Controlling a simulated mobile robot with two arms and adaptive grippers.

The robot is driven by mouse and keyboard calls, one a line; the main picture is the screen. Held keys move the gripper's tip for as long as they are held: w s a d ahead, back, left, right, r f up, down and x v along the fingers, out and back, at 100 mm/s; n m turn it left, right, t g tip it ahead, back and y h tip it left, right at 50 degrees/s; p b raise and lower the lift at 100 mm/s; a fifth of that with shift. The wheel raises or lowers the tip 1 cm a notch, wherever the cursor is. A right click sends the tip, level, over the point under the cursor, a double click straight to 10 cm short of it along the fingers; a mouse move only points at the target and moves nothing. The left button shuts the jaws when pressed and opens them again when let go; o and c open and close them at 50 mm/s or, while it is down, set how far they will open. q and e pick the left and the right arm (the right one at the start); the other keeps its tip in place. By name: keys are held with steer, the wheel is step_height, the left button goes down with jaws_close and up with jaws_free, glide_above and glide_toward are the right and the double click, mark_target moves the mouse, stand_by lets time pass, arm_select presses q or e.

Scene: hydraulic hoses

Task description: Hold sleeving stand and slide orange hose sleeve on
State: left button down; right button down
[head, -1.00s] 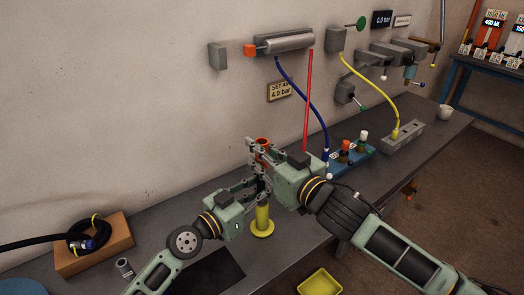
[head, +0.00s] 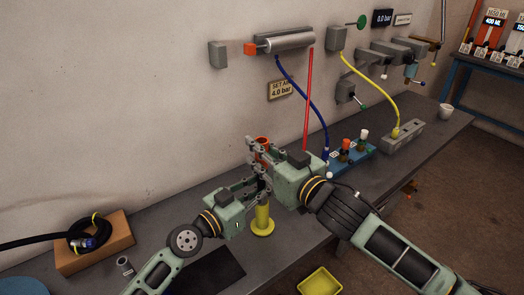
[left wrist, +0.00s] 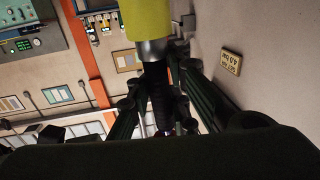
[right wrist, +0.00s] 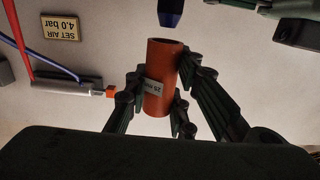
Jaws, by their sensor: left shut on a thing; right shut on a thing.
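The sleeving stand has a yellow base (head: 263,218) standing on the bench. In the left wrist view its yellow part (left wrist: 148,18) leads through a metal collar to a dark ribbed stem (left wrist: 158,90). My left gripper (head: 259,186) is shut on that stem above the base. The orange hose sleeve (head: 263,141) is upright above the stand. My right gripper (head: 262,157) is shut on it. In the right wrist view the sleeve (right wrist: 161,75) carries a grey label, and the stand's dark blue tip (right wrist: 171,12) is apart from its near end, roughly in line with it.
A wooden block (head: 95,250) with a coiled black hose lies at the left of the bench. A blue manifold (head: 352,158) and a grey block (head: 402,138) stand to the right. Blue, red and yellow hoses hang from wall fittings. A yellow tray (head: 320,282) is at the bottom.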

mark_target(262, 163)
arm_select(q)
steer(key=shift+f, duration=0.2)
arm_select(e)
steer(key=shift+f, duration=0.3)
steer(key=shift+f, duration=1.5)
steer(key=shift+f, duration=0.25)
arm_select(q)
steer(key=c, duration=1.5)
jaws_free()
steer(key=shift+r, duration=0.1)
steer(key=shift+c, duration=0.2)
arm_select(e)
steer(key=shift+w, duration=0.1)
